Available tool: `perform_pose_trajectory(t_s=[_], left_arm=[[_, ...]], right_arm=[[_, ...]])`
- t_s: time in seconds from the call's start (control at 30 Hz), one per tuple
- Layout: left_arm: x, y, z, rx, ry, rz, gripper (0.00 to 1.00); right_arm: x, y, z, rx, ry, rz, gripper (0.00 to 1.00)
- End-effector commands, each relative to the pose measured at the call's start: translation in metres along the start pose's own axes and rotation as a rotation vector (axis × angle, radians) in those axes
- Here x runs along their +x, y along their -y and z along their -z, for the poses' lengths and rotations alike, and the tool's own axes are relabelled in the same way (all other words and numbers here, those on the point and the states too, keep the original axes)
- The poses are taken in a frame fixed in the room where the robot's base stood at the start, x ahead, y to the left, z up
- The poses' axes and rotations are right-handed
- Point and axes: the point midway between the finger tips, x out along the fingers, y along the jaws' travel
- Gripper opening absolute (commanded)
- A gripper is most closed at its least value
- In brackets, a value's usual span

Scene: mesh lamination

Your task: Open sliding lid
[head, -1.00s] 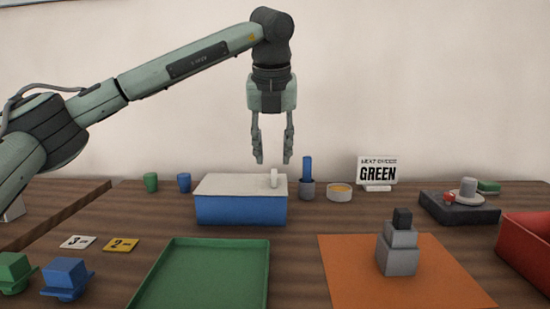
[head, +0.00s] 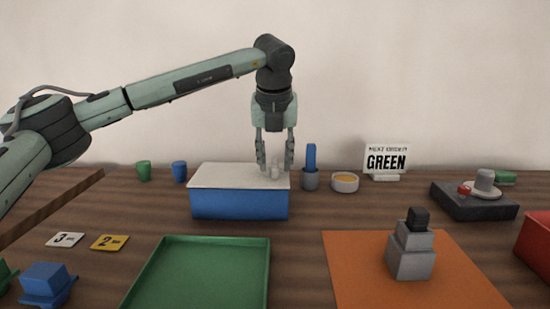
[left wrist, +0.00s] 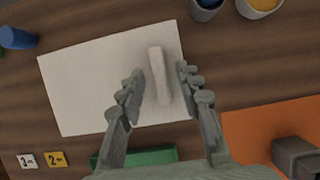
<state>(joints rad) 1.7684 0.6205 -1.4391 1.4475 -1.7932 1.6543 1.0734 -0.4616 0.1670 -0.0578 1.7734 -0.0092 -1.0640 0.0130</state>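A blue box (head: 238,205) stands on the table with a flat white lid (head: 225,176) covering its top. The lid has a white upright handle near its right end, seen best as a handle bar (left wrist: 159,75) in the left wrist view. My left gripper (head: 275,172) points straight down over the right end of the lid. Its fingers are open, one on each side of the handle, with gaps visible in the left wrist view (left wrist: 158,80). My right gripper is not in view.
A blue rod in a grey cup (head: 310,178) and a white bowl (head: 345,182) stand close right of the box. Green and blue cups (head: 180,172) are behind left. A green tray (head: 200,275) and an orange mat (head: 350,265) lie in front.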

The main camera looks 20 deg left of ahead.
Motion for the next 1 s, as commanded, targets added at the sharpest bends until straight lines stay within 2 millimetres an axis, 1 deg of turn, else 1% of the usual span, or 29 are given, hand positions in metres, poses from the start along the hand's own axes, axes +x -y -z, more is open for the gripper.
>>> perform_pose_trajectory(t_s=[0.2,0.23,0.5,0.87,1.0], left_arm=[[0.0011,-0.0002,0.0000,0.000,0.000,0.000,0.34],[0.0011,-0.0002,0.0000,0.000,0.000,0.000,0.33],[0.0009,-0.0001,0.0000,0.000,0.000,0.000,0.00],[0.0008,-0.0002,0.0001,0.000,0.000,0.000,0.00],[0.0023,-0.0075,0.0003,-0.002,0.000,0.000,0.00]], right_arm=[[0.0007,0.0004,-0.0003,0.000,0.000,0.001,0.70],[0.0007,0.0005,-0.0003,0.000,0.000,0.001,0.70],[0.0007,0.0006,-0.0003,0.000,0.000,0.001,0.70],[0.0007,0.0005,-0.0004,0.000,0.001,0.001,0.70],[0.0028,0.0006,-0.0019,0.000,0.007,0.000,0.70]])
